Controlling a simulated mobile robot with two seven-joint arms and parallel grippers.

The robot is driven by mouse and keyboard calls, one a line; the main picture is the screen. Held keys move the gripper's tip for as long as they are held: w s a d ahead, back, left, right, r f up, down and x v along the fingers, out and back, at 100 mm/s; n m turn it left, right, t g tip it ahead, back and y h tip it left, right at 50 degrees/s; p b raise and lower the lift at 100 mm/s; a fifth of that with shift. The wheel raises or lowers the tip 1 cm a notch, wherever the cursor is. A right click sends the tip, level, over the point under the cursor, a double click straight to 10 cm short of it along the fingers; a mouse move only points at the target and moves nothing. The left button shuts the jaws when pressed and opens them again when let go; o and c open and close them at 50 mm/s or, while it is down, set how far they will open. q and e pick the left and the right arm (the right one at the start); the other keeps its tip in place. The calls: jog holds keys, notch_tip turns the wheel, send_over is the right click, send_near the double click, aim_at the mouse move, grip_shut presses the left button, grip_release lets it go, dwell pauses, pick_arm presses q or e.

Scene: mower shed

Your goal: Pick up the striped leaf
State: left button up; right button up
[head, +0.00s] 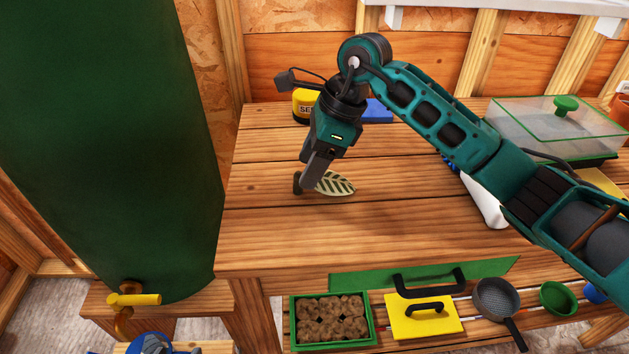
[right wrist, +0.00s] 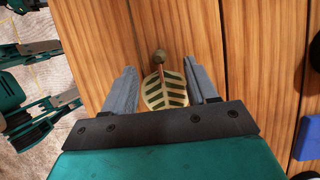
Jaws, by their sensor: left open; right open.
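The striped leaf (head: 335,184) is pale cream with dark green stripes and lies on the wooden bench top (head: 260,215). My right gripper (head: 309,182) reaches down over its left end, which is partly hidden behind the fingers. In the right wrist view the leaf (right wrist: 163,93) sits between the two open fingers of my right gripper (right wrist: 161,82), with a gap on each side.
A yellow tin (head: 305,103) and a blue block (head: 378,111) stand behind the gripper. A clear box with a green-knobbed lid (head: 530,125) is at the back right. A big green tank (head: 110,130) stands left of the bench. The bench around the leaf is clear.

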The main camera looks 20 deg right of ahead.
jog(key=x, duration=0.3)
jog(key=shift+a+f, duration=0.2)
grip_shut()
dwell(0.3)
